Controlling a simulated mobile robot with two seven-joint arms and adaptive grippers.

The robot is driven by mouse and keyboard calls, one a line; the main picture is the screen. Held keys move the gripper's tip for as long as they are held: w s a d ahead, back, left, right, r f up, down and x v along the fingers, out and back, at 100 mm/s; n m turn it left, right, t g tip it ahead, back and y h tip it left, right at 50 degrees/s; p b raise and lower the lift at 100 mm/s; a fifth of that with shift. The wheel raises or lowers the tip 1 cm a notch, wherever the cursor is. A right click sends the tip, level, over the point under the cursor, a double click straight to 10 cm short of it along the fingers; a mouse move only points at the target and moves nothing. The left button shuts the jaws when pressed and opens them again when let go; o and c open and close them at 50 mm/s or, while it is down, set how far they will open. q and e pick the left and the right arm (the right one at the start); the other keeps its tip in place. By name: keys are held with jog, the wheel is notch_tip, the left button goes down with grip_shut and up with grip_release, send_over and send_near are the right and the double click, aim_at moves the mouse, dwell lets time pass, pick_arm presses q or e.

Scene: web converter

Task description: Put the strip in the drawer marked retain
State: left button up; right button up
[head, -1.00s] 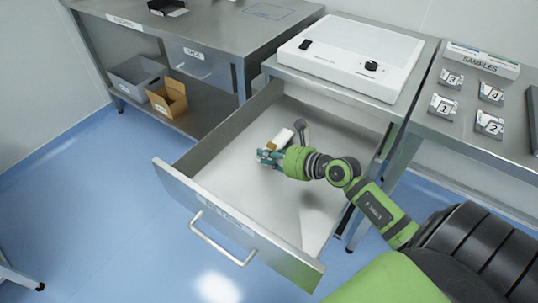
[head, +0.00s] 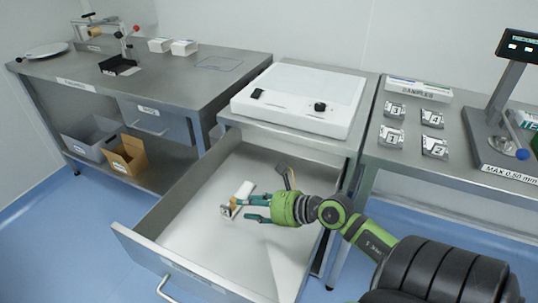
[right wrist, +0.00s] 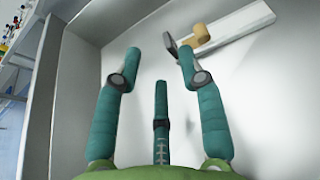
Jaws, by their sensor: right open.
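The open drawer (head: 262,262) is under the bench with the white light box; the label on its front is too blurred to read. A white strip (head: 243,190) with a tan block and a small grey plate at its near end lies in the drawer. It also shows in the right wrist view (right wrist: 243,27), beyond the fingertips at upper right. My right gripper (head: 248,208) is inside the drawer, just right of the strip. Its fingers are spread and empty, seen also in the right wrist view (right wrist: 158,52). My left gripper is out of view.
The light box (head: 298,98) stands above the drawer. Numbered sample packs (head: 391,135) and a gauge stand (head: 492,120) are on the right bench. The left bench has a closed drawer (head: 155,120), with a grey bin (head: 92,138) and a cardboard box (head: 128,157) below. Drawer walls surround my gripper.

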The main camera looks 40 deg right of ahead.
jog(key=v, duration=0.5)
jog(key=shift+s+d+r, duration=0.1)
jog(key=shift+s, duration=0.15)
dwell(1.1)
